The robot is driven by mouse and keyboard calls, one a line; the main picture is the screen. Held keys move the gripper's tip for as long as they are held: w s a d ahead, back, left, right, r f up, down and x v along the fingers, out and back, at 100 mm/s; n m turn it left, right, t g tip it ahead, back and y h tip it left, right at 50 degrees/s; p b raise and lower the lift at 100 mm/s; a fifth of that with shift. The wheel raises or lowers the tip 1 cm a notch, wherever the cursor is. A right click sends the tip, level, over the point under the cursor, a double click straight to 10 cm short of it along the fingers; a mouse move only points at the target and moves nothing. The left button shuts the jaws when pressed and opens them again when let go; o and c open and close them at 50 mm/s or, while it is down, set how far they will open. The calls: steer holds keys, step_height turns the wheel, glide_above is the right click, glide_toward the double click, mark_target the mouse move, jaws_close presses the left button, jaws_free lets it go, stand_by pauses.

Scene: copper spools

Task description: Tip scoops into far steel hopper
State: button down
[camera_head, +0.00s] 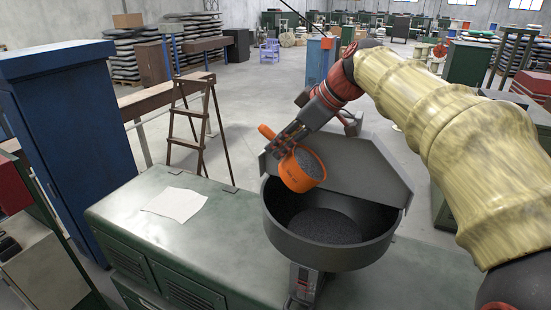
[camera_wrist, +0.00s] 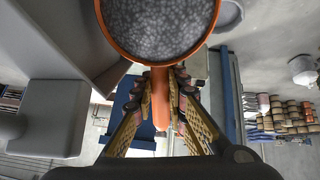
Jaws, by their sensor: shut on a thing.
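The orange scoop (camera_head: 293,178) is full of small grey granules and hangs tilted over the left side of the dark round hopper (camera_head: 276,228). The hopper holds a layer of dark grey granules at its bottom, and its flat grey lid plate stands raised behind it. My gripper (camera_head: 283,140) is shut on the scoop's handle. In the wrist view, the fingers of my gripper (camera_wrist: 161,90) close on the orange handle, and the scoop's granule-filled bowl (camera_wrist: 158,28) is at the top.
The hopper stands on a green metal cabinet (camera_head: 135,215) with a white sheet of paper (camera_head: 175,204) at left. A blue cabinet (camera_head: 70,130) and a wooden ladder (camera_head: 190,130) stand beyond. The cabinet top left of the hopper is mostly clear.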

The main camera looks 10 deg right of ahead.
steer(key=d+t+y+b, duration=0.1)
steer(key=b, duration=0.1)
steer(key=s+d+r+y+b, duration=0.1)
steer(key=y+b, duration=0.1)
steer(key=b, duration=0.1)
steer(key=shift+s+d+r+m+t, duration=0.1)
steer(key=shift+d+r+m+t, duration=0.1)
steer(key=shift+d+m+t, duration=0.15)
steer(key=s+d+f+t+y+b, duration=0.1)
steer(key=s+d+t+y+b, duration=0.1)
steer(key=d+y+b, duration=0.3)
steer(key=m+t+y+b, duration=0.2)
steer(key=t+y+b, duration=0.15)
steer(key=b, duration=1.45)
glide_toward(293, 150)
steer(key=d, duration=0.1)
steer(key=w+d, duration=0.1)
steer(key=shift+w+d+f+n, duration=0.1)
steer(key=shift+w+d+n, duration=0.1)
steer(key=shift+d+n, duration=0.05)
steer(key=shift+d, duration=0.1)
stand_by(0.7)
